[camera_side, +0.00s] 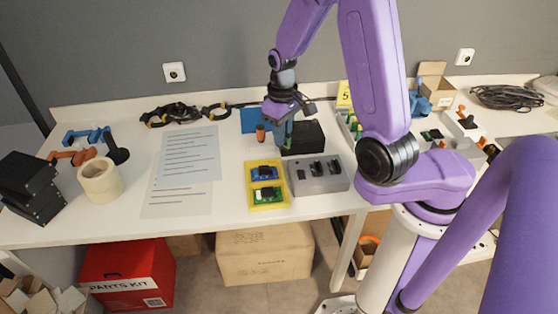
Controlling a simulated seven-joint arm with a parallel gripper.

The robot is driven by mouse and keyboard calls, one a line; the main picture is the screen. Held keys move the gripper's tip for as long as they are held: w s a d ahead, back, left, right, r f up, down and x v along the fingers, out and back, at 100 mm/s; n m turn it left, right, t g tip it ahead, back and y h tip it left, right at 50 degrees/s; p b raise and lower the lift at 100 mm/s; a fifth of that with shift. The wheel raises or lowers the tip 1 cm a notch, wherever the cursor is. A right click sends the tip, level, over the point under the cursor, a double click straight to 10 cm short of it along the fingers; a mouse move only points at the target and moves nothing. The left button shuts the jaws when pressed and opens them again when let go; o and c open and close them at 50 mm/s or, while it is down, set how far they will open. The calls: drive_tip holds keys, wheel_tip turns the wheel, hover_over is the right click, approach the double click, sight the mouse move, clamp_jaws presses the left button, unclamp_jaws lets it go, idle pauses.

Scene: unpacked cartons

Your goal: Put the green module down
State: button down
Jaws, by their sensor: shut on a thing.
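My gripper (285,125) points down over the back middle of the table, behind the yellow tray. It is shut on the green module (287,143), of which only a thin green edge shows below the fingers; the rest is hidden. I cannot tell whether the module touches anything beneath it. The yellow tray (250,184) holds a blue board (263,173) in its back part and another green board (268,194) in its front part.
A grey block (330,183) with black parts stands right of the yellow tray. A black box (306,137) is just right of my gripper, and an orange-handled thing (260,132) is left of it. Paper sheets (180,185) and a tape roll (99,181) lie further left.

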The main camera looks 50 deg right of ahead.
drive_tip(key=shift+w+a, duration=0.15)
drive_tip(key=shift+w, duration=0.1)
drive_tip(key=shift+d+f, duration=0.1)
drive_tip(key=shift+d, duration=0.15)
drive_tip(key=s+d+f+m, duration=0.2)
drive_tip(key=s+d+m, duration=0.2)
drive_tip(key=s+d, duration=0.5)
drive_tip(key=s+d+f+m, duration=0.2)
drive_tip(key=s+d+m, duration=0.4)
drive_tip(key=d, duration=0.5)
drive_tip(key=shift+n, duration=0.7)
drive_tip(key=w+d+f, duration=0.8)
drive_tip(key=w+d, duration=0.1)
drive_tip(key=shift+f, duration=0.2)
drive_tip(key=shift+w+d+f, duration=0.35)
drive_tip(key=shift+f, duration=1.75)
drive_tip(key=shift+f, duration=0.1)
